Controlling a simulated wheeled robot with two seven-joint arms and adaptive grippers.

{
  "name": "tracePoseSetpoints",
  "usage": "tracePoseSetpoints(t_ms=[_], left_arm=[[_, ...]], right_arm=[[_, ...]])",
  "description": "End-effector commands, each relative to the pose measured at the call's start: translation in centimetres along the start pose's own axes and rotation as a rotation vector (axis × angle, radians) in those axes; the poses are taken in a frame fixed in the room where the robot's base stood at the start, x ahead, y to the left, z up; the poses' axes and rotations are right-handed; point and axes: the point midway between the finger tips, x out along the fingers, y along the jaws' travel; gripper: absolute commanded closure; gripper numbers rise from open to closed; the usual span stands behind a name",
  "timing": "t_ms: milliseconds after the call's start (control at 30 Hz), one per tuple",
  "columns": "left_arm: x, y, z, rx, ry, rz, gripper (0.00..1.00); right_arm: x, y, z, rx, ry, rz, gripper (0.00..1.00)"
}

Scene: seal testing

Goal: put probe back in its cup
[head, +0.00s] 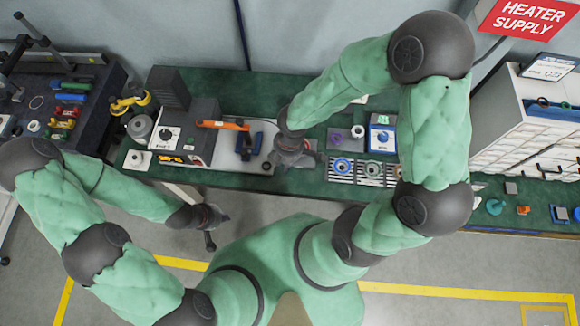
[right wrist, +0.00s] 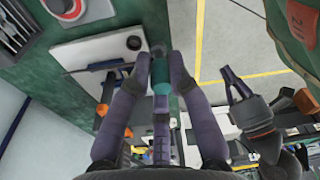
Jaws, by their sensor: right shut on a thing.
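My right gripper (head: 300,160) is over the front of the green bench, beside the white plate. In the right wrist view its fingers (right wrist: 160,72) are shut on a small teal piece (right wrist: 161,88) with a dark end beyond it, which I take to be the probe. In the head view the gripper hides the probe. A black round ring with a reddish centre (right wrist: 134,43), perhaps the cup, lies on the white plate near the fingertips; it also shows in the head view (head: 266,167). My left gripper (head: 218,226) hangs in front of the bench, fingers apart and empty.
The white plate (head: 228,158) carries an orange-handled tool (head: 222,125) and a blue-black tool. A grey box (head: 190,130) stands left. Slotted fixtures (head: 342,168) and a blue device (head: 381,137) stand right.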

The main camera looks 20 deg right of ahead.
Motion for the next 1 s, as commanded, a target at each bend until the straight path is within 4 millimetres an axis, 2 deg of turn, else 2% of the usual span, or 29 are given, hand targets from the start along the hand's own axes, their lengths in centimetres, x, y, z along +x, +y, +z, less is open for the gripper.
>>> tracePoseSetpoints(t_ms=[33,200,400,733,1000], left_arm=[[0.8,-0.3,0.0,0.0,0.0,0.0,1.0],[2.0,-0.7,-0.1,0.0,0.0,0.0,1.0],[3.0,-1.1,-0.1,0.0,0.0,0.0,1.0],[3.8,-1.3,-0.1,0.0,0.0,0.0,1.0],[5.6,-2.0,-0.2,0.0,0.0,0.0,1.0]], right_arm=[[1.3,1.2,-0.4,-0.001,-0.002,-0.004,1.0],[4.1,4.8,-2.0,-0.001,-0.007,-0.012,1.0],[6.5,7.7,-3.5,0.001,-0.01,-0.02,1.0],[8.0,8.7,-4.0,0.001,-0.011,-0.023,1.0],[10.3,8.7,-3.7,0.002,-0.011,-0.023,1.0]])
